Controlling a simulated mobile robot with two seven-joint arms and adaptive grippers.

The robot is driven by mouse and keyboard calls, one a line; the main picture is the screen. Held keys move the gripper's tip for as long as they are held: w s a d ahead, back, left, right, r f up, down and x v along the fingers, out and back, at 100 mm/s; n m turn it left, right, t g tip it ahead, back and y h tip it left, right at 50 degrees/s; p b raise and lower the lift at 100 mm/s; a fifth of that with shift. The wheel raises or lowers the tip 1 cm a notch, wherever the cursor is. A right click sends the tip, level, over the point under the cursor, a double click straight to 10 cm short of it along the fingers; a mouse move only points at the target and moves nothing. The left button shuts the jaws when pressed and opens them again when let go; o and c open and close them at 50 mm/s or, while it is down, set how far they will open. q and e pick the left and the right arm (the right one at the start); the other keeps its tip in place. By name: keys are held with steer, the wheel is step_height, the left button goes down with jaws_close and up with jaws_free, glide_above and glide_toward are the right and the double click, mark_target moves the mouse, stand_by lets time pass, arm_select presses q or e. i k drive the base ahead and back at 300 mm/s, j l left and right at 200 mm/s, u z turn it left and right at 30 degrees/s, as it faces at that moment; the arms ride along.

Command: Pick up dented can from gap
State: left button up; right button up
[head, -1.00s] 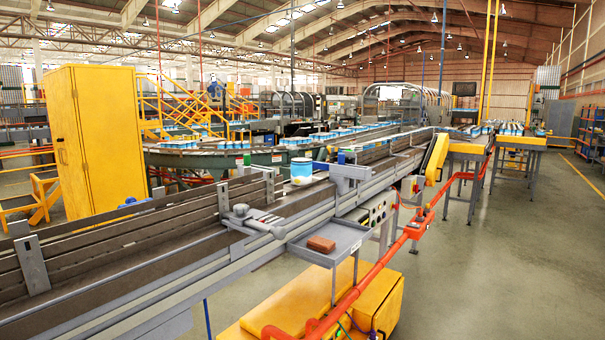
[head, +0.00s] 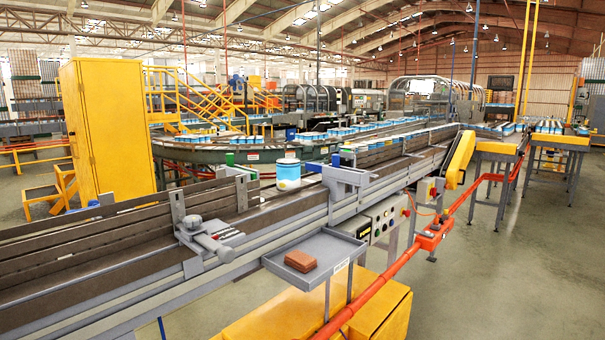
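A blue and white can (head: 288,174) stands upright on the near conveyor (head: 265,204), in the gap between the left guide rails (head: 130,223) and the grey bracket (head: 347,177). I cannot make out a dent at this size. Neither of my grippers is in the head view.
A grey tray (head: 338,249) holding a reddish-brown block (head: 301,261) juts from the conveyor's near side. A grey clamp (head: 207,238) sits left of it. Below are an orange pipe (head: 372,298) and yellow boxes (head: 385,312). Open floor (head: 500,275) lies at right.

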mark_target(289, 169)
steer(key=i+l, duration=0.25)
steer(key=l, duration=0.15)
steer(key=i+l, duration=0.25)
steer(key=l, duration=0.15)
steer(key=i+l, duration=0.25)
steer(key=l, duration=0.15)
steer(key=i+l, duration=0.25)
steer(key=l, duration=0.15)
steer(key=i+l, duration=0.25)
steer(key=l, duration=0.15)
